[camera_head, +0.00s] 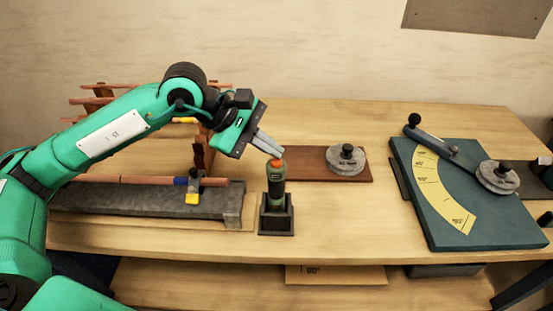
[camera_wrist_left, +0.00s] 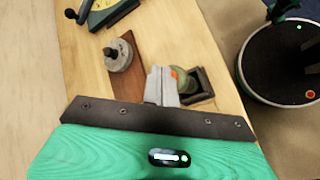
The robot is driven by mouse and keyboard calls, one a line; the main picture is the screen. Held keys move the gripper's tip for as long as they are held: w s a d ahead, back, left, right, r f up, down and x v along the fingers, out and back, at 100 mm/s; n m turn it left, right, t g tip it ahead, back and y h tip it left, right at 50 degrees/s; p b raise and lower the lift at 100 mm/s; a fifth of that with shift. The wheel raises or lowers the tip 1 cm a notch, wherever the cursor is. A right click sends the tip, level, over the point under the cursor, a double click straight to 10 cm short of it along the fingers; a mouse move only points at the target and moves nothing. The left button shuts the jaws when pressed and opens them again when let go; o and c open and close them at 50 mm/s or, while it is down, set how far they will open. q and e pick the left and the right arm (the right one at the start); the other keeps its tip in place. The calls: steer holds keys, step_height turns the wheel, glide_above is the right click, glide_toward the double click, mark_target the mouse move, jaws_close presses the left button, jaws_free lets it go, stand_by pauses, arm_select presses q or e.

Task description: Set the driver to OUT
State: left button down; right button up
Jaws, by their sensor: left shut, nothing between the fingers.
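The driver (camera_head: 276,188) is a dark green tool with an orange top, standing upright in a small dark square holder (camera_head: 277,222) near the front of the bench. My left gripper (camera_head: 277,153) is shut and empty. Its fingertips are just above the driver's orange top; whether they touch it I cannot tell. In the left wrist view, the shut fingertips (camera_wrist_left: 161,70) lie right beside the orange top, with the driver's body (camera_wrist_left: 187,80) and the holder (camera_wrist_left: 206,88) partly behind them. No OUT marking is readable. My right gripper is not in view.
A brown board (camera_head: 310,170) carrying a round grey clamp (camera_head: 346,159) lies behind the driver. A teal bending plate (camera_head: 480,225) with a yellow scale and lever is at the right. A grey rail (camera_head: 130,203) with a copper pipe lies left. Bench between holder and plate is clear.

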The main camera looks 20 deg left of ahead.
mark_target(270, 164)
arm_select(q)
steer(key=shift+r+p, duration=0.85)
steer(key=shift+r, duration=2.2)
